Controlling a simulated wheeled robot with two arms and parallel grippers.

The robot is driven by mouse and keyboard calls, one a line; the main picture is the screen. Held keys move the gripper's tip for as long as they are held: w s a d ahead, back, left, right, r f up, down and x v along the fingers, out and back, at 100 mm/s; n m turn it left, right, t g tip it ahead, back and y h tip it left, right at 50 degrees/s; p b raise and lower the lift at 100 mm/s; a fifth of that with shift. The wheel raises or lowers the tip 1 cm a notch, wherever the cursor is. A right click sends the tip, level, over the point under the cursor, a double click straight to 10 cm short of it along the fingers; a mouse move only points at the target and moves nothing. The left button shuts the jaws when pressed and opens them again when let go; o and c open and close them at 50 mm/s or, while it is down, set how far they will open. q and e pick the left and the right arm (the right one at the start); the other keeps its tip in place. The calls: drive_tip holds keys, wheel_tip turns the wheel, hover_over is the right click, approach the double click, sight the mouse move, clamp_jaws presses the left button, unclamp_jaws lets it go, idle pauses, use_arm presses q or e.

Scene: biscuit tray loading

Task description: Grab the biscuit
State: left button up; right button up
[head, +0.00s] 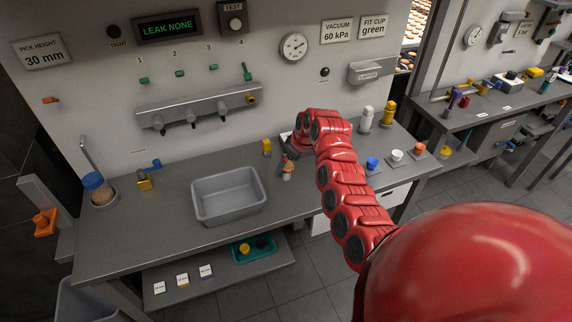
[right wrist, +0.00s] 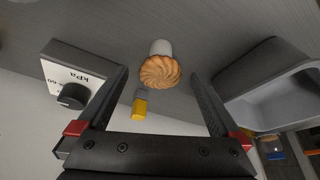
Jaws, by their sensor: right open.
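The biscuit (right wrist: 160,72) is round, golden and swirl-ridged. It sits on a small white cylindrical stand (right wrist: 160,47) on the grey bench. In the head view the biscuit (head: 288,167) is small, just right of the tray, close to my right gripper (head: 284,162). In the right wrist view my right gripper (right wrist: 160,80) is open, with one finger on each side of the biscuit and a visible gap to both. Nothing is held. A grey tray (head: 228,216) stands left of the biscuit in the head view. My left gripper is not in view.
A white kPa box with a black knob (right wrist: 71,96) and a yellow-and-grey item (right wrist: 140,104) stand near the biscuit. The bench's front-left (head: 140,235) is clear.

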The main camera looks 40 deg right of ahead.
drive_tip(key=c, duration=0.8)
drive_tip(key=shift+r, duration=0.1)
